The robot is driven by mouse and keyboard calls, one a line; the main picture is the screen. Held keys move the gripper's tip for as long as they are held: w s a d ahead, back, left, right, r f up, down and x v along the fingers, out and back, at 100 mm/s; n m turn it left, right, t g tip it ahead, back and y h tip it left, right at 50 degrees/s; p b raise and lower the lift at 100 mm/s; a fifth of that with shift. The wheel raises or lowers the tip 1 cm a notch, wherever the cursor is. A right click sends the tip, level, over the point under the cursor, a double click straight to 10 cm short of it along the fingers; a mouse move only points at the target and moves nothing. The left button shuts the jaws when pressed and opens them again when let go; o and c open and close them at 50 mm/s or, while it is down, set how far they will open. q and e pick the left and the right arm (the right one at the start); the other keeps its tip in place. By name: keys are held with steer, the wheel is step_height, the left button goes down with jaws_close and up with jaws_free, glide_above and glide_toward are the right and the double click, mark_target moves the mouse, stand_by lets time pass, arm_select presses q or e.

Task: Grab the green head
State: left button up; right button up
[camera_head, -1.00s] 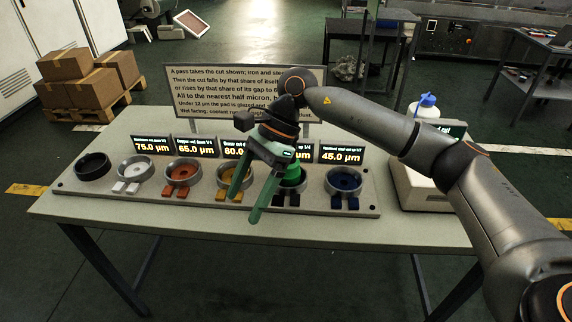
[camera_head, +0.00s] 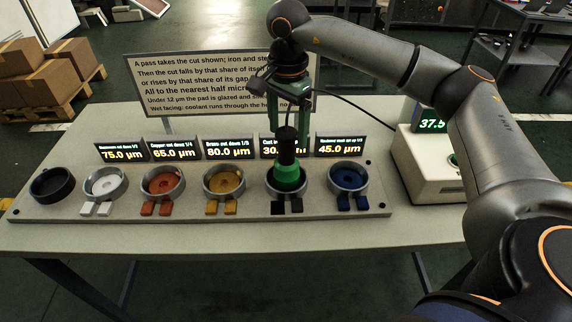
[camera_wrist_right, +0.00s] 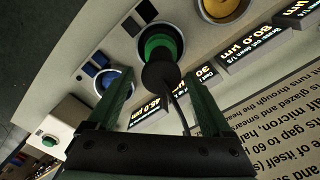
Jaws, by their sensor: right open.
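The green head (camera_head: 287,178) sits upright in the metal ring holder second from the right, its black handle (camera_head: 287,146) pointing up. In the right wrist view the green head (camera_wrist_right: 160,43) shows beyond the fingertips, with the dark handle end (camera_wrist_right: 160,75) toward me. My right gripper (camera_head: 287,127) points down over it, open. In the right wrist view its two green fingers (camera_wrist_right: 158,76) stand on either side of the handle, with a gap visible on both sides. My left gripper is not in view.
The grey rack (camera_head: 120,211) holds black, white, orange, yellow and blue (camera_head: 348,177) cups beside the green head. Small displays (camera_head: 227,147) and a text board (camera_head: 190,85) stand behind. A black cable (camera_head: 352,106) runs rightward toward a white device (camera_head: 427,178) reading 37.5.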

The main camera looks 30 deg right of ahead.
mark_target(286, 148)
step_height(286, 148, down, 6)
steer(key=shift+a+r, duration=0.1)
steer(key=shift+r, duration=0.05)
stand_by(0.3)
jaws_close()
stand_by(0.5)
steer(key=shift+r, duration=0.15)
